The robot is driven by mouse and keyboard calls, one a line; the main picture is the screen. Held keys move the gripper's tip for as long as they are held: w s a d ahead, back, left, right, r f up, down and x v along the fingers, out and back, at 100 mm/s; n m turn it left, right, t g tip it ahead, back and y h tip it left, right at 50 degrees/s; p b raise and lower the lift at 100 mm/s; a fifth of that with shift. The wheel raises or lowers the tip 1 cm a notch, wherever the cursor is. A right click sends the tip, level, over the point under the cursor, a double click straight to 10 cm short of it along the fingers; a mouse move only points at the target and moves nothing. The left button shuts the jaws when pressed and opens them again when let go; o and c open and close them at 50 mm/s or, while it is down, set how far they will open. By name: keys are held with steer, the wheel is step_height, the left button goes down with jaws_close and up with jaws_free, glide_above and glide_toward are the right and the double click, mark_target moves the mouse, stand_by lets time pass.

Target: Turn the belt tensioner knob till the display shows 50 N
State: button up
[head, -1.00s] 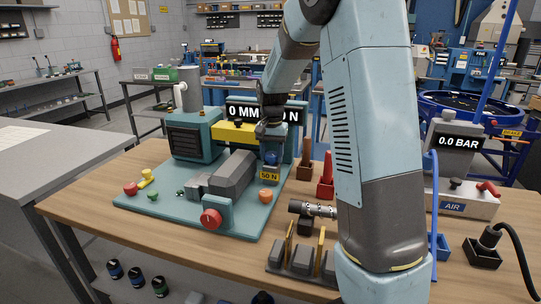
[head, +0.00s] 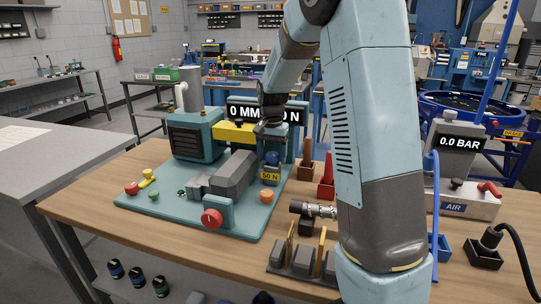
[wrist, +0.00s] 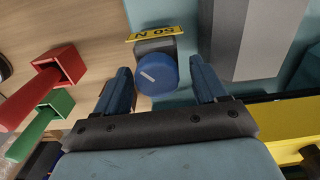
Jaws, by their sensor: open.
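The belt tensioner knob (wrist: 157,76) is round and blue with a white pointer line, on a dark mount with a yellow 50 N label (wrist: 155,34). The knob also shows in the head view (head: 272,158), low at the right end of the teal machine. My gripper (wrist: 159,68) is open, one dark blue finger on each side of the knob, with visible gaps and no contact seen. In the head view my gripper (head: 272,132) is above the knob. The black display (head: 240,112) reads 0 MM and ends in N; my arm hides the digits before the N.
A red holder (wrist: 45,85) and a green holder (wrist: 45,120) stand beside the gripper. A yellow bar (wrist: 275,120) and a grey block (wrist: 255,40) are on the other side. A red knob (head: 212,219) is at the machine's front. An air unit (head: 465,203) stands at right.

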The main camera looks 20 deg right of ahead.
mark_target(272, 154)
step_height(272, 154, up, 14)
steer(key=shift+f, duration=0.15)
stand_by(0.6)
steer(key=s+r+n+t, duration=0.1)
steer(key=s+r+n, duration=0.15)
steer(key=s, duration=0.65)
steer(key=s+r+n+t, duration=0.1)
steer(key=s+r+t, duration=0.15)
steer(key=s, duration=0.65)
steer(key=s+f+n+t, duration=0.2)
steer(key=s+f+n, duration=0.1)
steer(key=s, duration=1.2)
steer(key=shift+a+f, duration=0.15)
steer(key=shift+f, duration=0.45)
steer(key=shift+c, duration=0.2)
stand_by(1.0)
